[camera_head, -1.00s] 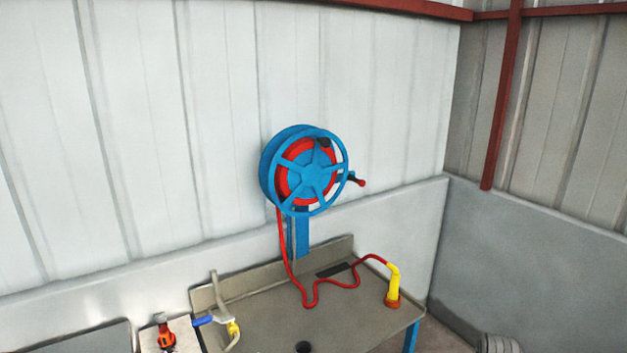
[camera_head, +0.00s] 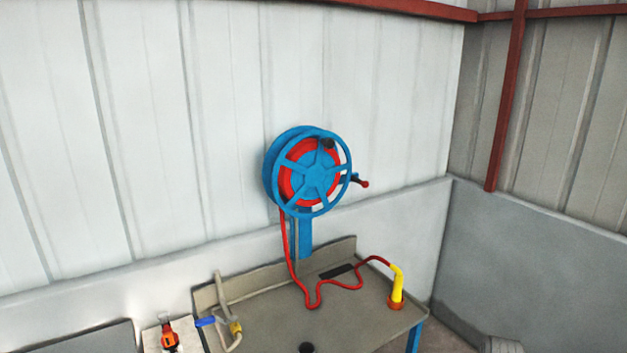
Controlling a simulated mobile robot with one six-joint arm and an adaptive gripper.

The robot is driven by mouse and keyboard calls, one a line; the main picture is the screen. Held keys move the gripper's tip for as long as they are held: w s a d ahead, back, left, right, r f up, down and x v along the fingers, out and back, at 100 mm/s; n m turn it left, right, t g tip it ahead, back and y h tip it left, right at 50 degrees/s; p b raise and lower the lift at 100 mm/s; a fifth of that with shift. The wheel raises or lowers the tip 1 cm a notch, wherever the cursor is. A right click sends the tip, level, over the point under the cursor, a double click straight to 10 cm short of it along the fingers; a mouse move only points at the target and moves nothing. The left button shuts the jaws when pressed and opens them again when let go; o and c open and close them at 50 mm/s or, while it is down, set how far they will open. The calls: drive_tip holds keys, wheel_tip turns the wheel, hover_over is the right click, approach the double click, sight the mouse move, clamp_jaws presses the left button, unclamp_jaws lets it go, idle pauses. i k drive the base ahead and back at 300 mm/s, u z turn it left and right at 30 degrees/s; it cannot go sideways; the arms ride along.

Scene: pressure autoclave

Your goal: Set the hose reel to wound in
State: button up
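The blue hose reel (camera_head: 316,178) stands on a blue post (camera_head: 305,236) at the back of a grey bench, in front of the white wall. Red hose is coiled on its drum. A dark knob (camera_head: 327,144) sits near the top of its front wheel, and a small lever with a red tip (camera_head: 364,184) sticks out to the right. A length of red hose (camera_head: 313,304) hangs down from the reel and lies in loose bends across the bench. It ends at a yellow nozzle (camera_head: 397,281) standing in an orange-brown base. My gripper is not in view.
The grey bench top (camera_head: 365,320) has a dark round hole and a dark slot. A beige tap with a blue lever (camera_head: 205,322) is at its left. An orange-and-black object (camera_head: 168,333) stands further left. A grey wall (camera_head: 535,265) closes the right side.

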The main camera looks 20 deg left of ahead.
sight(304, 161)
drive_tip(key=u, duration=0.7)
drive_tip(key=k, duration=0.75)
drive_tip(key=z, duration=0.65)
drive_tip(key=i, duration=0.95)
